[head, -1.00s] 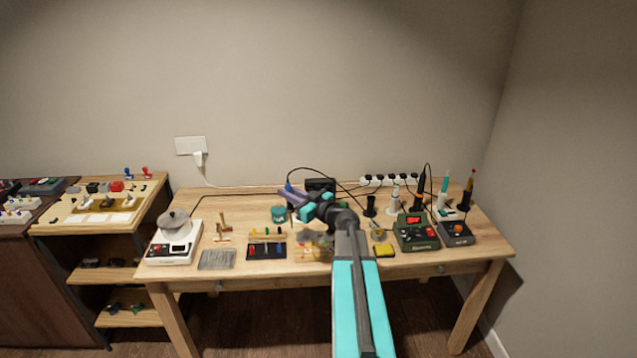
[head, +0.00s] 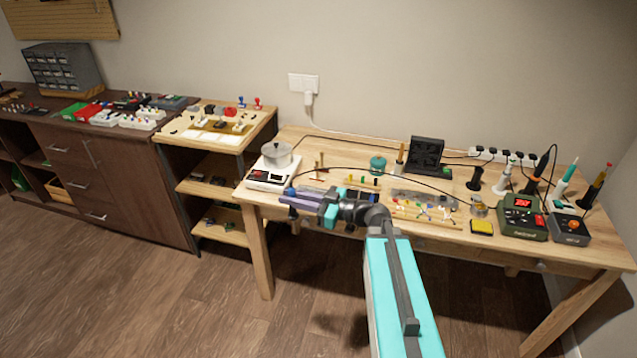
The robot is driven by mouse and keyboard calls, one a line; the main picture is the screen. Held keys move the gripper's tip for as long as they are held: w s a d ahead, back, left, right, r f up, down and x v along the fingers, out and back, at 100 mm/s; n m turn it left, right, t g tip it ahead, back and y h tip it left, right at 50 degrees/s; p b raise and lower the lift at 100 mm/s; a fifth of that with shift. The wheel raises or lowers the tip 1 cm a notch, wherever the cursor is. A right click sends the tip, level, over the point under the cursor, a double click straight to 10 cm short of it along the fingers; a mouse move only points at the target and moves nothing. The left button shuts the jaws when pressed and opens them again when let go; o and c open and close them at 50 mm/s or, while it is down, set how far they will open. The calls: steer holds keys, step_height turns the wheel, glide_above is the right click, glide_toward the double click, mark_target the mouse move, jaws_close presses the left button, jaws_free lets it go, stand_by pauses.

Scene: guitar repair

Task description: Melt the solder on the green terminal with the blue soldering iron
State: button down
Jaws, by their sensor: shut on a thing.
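My gripper (head: 322,203) is shut on a blue-purple soldering iron (head: 304,196), held above the front left of the workbench. A thin dark cable runs from the iron's blue end across the bench to the right. Small coloured pieces, some green, stand on a wooden strip (head: 408,212) at the bench's front middle. More small coloured pieces (head: 363,180) stand behind my gripper. They are too small for me to tell which is the green terminal. The iron is well left of the wooden strip. My arm hides part of the bench front.
A scale-like white device (head: 268,178) stands at the bench's left end. A black fan (head: 426,155), a teal pot (head: 377,164) and a yellow sponge (head: 481,227) are on the bench. A green station (head: 523,218) and several upright irons crowd the right. A shelf (head: 215,125) stands left.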

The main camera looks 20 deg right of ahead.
steer(key=a, duration=0.1)
steer(key=s+a, duration=0.1)
steer(key=a+n+g+y, duration=0.1)
steer(key=shift+s+f, duration=0.3)
steer(key=shift+d, duration=0.15)
